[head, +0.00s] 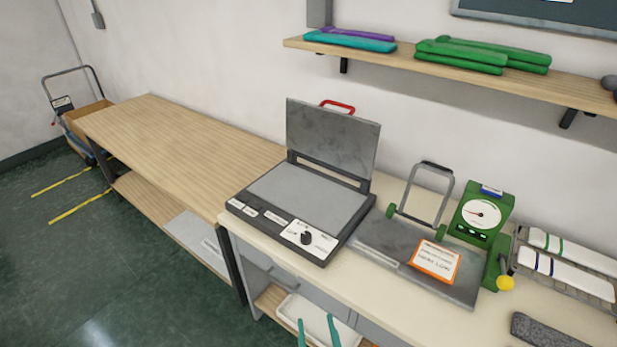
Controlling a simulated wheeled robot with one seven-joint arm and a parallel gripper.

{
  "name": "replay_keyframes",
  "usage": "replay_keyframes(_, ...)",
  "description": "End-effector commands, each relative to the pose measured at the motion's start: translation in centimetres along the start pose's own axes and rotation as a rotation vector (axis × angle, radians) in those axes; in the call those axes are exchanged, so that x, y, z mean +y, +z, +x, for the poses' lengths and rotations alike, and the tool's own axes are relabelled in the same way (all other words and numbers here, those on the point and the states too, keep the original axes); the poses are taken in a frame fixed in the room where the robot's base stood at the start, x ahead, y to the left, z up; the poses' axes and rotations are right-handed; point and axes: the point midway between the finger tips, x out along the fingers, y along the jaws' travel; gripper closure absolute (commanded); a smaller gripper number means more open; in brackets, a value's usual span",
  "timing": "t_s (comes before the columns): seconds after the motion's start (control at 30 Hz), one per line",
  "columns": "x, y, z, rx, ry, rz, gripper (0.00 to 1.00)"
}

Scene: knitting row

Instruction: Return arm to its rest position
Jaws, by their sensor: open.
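My gripper (315,319) is at the bottom edge of the head view, near the middle. Only its two teal fingers show, apart and with nothing between them. It is open. Its tips appear in front of a white tray (292,304) below the front edge of the table. The rest of my arm is outside the picture.
The cream table (385,315) carries a flat press (308,194) with its lid raised, a grey plate with an orange-edged card (435,262), and a green dial gauge (482,213). A rack (568,270) stands right. The wooden bench (185,145) at left is bare.

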Motion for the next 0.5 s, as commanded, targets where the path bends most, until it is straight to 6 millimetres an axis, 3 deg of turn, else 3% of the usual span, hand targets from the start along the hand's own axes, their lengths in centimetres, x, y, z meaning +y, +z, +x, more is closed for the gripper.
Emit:
replay_keyframes(0.37, 0.0, 2.3, -6.1, -0.057, 0.037, -0.026, 0.53)
replay_keyframes(0.5, -0.3, 3.4, -10.0, -0.093, 0.062, -0.031, 0.53)
